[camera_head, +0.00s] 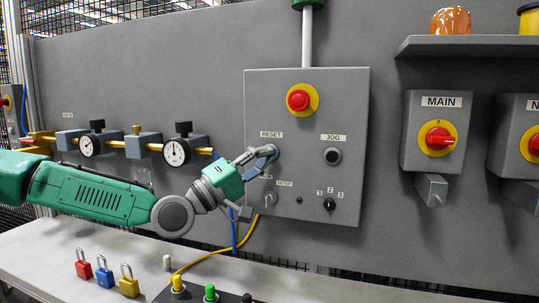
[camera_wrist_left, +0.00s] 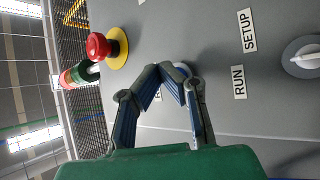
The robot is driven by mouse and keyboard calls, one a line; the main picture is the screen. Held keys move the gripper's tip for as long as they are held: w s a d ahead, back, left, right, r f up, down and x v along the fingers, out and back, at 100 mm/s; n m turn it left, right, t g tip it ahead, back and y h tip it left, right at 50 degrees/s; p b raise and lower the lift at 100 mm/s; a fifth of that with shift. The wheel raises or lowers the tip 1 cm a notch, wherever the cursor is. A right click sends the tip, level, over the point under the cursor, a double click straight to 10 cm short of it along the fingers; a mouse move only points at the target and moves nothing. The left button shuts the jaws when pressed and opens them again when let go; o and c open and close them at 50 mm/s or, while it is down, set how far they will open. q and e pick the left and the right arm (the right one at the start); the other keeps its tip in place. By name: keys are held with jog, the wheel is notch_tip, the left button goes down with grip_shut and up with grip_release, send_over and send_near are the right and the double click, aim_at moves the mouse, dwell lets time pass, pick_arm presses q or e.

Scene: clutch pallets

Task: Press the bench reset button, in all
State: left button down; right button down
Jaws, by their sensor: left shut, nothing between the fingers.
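The grey control box (camera_head: 350,190) on the wall panel carries a RESET label (camera_head: 271,134). The reset button below that label is mostly hidden by my left gripper (camera_head: 270,152). In the left wrist view the shut, empty fingertips of my left gripper (camera_wrist_left: 172,72) are in front of the box face, and a small pale rounded edge (camera_wrist_left: 186,68) shows just behind them. Whether the fingertips touch the button cannot be told. My right gripper is in neither view.
A red emergency stop (camera_head: 298,100) sits above, a black JOG button (camera_head: 332,156) to the right, and a selector knob (camera_wrist_left: 305,56) below. Gauges (camera_head: 176,152) are on the wall behind my arm. Padlocks (camera_head: 105,272) and a button station (camera_head: 194,297) are on the bench (camera_head: 60,240).

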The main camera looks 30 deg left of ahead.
pick_arm(q)
jog(key=shift+w+a+b, duration=0.1)
jog(key=shift+w+b, duration=0.2)
jog(key=shift+w, duration=0.15)
dwell(0.4)
jog(key=shift+s, duration=0.1)
jog(key=shift+s+d, duration=0.2)
jog(key=shift+s, duration=0.55)
jog(key=shift+s+p, duration=0.1)
jog(key=shift+p, duration=0.2)
jog(key=s+p, duration=0.1)
jog(key=s, duration=0.1)
jog(key=s+d, duration=0.1)
jog(key=s, duration=0.1)
jog(key=shift+s+d+p, duration=0.1)
jog(key=shift+s+p, duration=0.25)
jog(key=shift+p, duration=0.05)
dwell(0.5)
